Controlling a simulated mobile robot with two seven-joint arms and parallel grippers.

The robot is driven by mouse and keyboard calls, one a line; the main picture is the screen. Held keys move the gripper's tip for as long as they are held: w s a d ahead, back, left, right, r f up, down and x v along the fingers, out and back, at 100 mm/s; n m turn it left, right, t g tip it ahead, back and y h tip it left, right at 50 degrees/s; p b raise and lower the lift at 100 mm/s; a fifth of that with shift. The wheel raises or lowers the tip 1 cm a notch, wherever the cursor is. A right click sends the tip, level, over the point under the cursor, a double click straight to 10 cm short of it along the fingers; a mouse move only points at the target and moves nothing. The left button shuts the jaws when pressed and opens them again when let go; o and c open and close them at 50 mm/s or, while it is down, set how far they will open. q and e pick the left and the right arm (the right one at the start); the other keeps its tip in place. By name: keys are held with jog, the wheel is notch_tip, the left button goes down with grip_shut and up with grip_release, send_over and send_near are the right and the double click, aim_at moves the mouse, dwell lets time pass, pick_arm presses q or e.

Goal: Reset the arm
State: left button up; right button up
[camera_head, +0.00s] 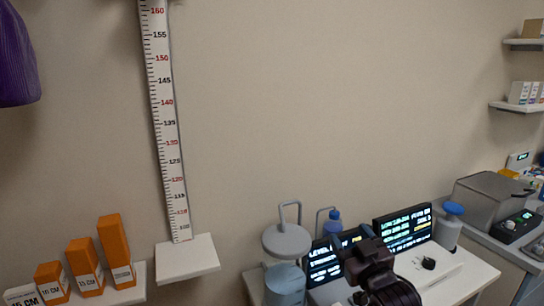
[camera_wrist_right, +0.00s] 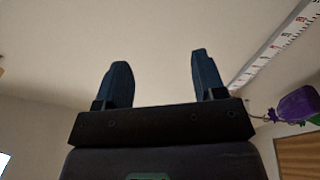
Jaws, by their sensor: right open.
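My right arm's dark gripper (camera_head: 375,262) shows at the bottom of the head view, in front of the screens and over the white table. In the right wrist view my right gripper (camera_wrist_right: 163,72) has its two blue-black fingers wide apart. Nothing is between them; only plain wall or ceiling shows behind. My left gripper is not in the head view.
A tall measuring ruler (camera_head: 166,120) stands on the wall above a white platform (camera_head: 187,259). Orange blocks (camera_head: 116,250) stand at lower left. Lit screens (camera_head: 403,228), a lidded jar (camera_head: 286,242) and a blue-topped dispenser (camera_head: 449,228) are near my right gripper. The upper middle is clear.

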jog(key=s+d+f+m+g+h, duration=0.2)
jog(key=s+d+f, duration=0.3)
jog(key=s+f, duration=0.9)
jog(key=s+d+f+m+g+h, duration=0.2)
jog(key=s+d+f+g, duration=0.3)
jog(key=s+f, duration=0.8)
notch_tip(320, 180, down, 4)
jog(key=shift+s+d+r+h, duration=0.25)
jog(key=shift+s+h, duration=0.15)
jog(key=shift+h, duration=0.1)
